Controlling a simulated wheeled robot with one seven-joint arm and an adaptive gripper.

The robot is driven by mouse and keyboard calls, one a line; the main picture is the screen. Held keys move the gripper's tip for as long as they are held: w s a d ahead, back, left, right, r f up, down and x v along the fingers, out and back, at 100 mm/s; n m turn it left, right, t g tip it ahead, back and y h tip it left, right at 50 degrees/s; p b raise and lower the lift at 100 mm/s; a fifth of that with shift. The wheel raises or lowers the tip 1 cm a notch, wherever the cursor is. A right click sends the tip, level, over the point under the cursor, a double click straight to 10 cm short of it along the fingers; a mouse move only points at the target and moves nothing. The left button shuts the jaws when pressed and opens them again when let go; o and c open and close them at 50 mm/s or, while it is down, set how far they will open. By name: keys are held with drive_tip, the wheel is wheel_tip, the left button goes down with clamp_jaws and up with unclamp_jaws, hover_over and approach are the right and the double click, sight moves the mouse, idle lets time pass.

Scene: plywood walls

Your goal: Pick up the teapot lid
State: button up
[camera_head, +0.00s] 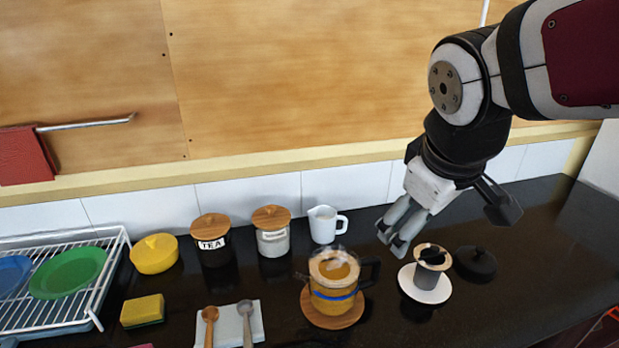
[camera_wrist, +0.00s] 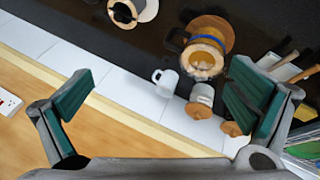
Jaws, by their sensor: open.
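A black round lid with a small knob (camera_head: 475,264) lies on the dark counter at the right in the head view; I take it to be the teapot lid. I cannot make it out in the wrist view. The glass teapot (camera_head: 333,292) stands uncovered on a round wooden coaster, with amber liquid inside and a black handle; it also shows in the wrist view (camera_wrist: 207,48). My gripper (camera_head: 450,228) is open and empty, above the counter near the back wall. Its green-padded fingers (camera_wrist: 160,98) are wide apart. In the head view the lid appears just below the gripper.
A dark cup with a wooden rim (camera_head: 432,260) on a white saucer (camera_head: 425,294) stands left of the lid. A white pitcher (camera_head: 325,224), wooden-lidded jars (camera_head: 211,240), a yellow pot (camera_head: 154,255) and a dish rack (camera_head: 98,303) are farther left. The counter right of the lid is clear.

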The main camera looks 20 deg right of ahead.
drive_tip(key=w+d+f+n+g+h, duration=0.1)
drive_tip(key=w+d+f+n+h, duration=0.1)
drive_tip(key=w+d+n, duration=0.55)
drive_tip(key=n+g+p, duration=0.1)
drive_tip(key=n+g, duration=0.1)
drive_tip(key=n, duration=0.9)
hover_over(479, 251)
drive_tip(key=s+a, duration=0.2)
drive_tip(key=a, duration=0.3)
wheel_tip(479, 251, down, 18)
drive_tip(key=shift+h, duration=0.4)
drive_tip(key=x, duration=0.8)
drive_tip(key=shift+w+d+f+b, duration=0.1)
drive_tip(key=shift+w+f+b, duration=0.1)
drive_tip(key=shift+f+b, duration=0.15)
drive_tip(key=shift+t, duration=0.3)
drive_tip(key=shift+p+x, duration=0.3)
drive_tip(key=shift+x, duration=2.65)
drive_tip(key=shift+s+f, duration=0.1)
drive_tip(key=shift+c, duration=0.6)
drive_tip(key=c, duration=0.7)
